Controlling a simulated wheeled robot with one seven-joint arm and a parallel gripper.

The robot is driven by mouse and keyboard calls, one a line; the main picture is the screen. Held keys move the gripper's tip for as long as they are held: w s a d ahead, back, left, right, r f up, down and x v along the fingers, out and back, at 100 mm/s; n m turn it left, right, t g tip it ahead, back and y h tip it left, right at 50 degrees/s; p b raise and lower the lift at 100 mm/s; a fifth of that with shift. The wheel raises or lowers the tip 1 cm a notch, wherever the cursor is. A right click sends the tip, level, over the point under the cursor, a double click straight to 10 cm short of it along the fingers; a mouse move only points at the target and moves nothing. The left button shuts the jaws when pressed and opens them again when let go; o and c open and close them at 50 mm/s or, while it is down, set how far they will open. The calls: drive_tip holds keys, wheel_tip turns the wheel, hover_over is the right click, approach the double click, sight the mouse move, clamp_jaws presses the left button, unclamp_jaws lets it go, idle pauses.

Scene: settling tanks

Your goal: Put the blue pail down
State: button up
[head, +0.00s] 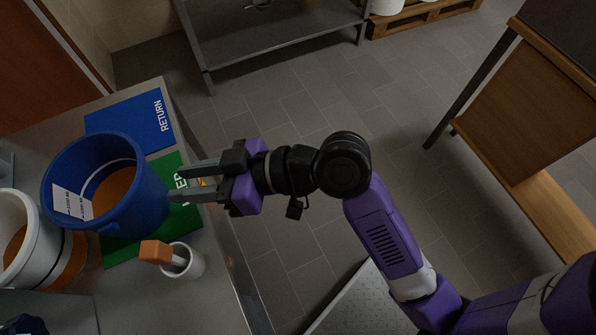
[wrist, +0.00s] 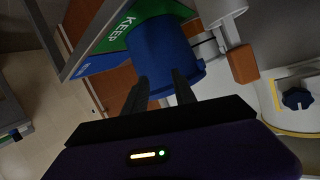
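A white pail (head: 22,235) stands close at the left. A white cup (head: 186,263) holding an orange-handled tool stands at the near side. The table's right edge runs below my gripper. A grey metal table (head: 265,40) stands at the back; the floor between is clear.

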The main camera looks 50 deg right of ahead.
drive_tip(key=s+d+f+m+t+h, duration=0.3)
drive_tip(key=s+d+f+m+h, duration=0.4)
drive_tip(key=s+d+f, duration=0.3)
drive_tip(key=s+d+r+h, duration=0.1)
drive_tip(key=s+d+r, duration=0.1)
drive_tip(key=s, duration=0.5)
drive_tip(key=s+d+r+t+h, duration=0.1)
drive_tip(key=s+d+r, duration=0.2)
drive_tip(key=s, duration=0.4)
drive_tip(key=shift+s+n+h, duration=0.3)
drive_tip(key=shift+n+h, duration=0.1)
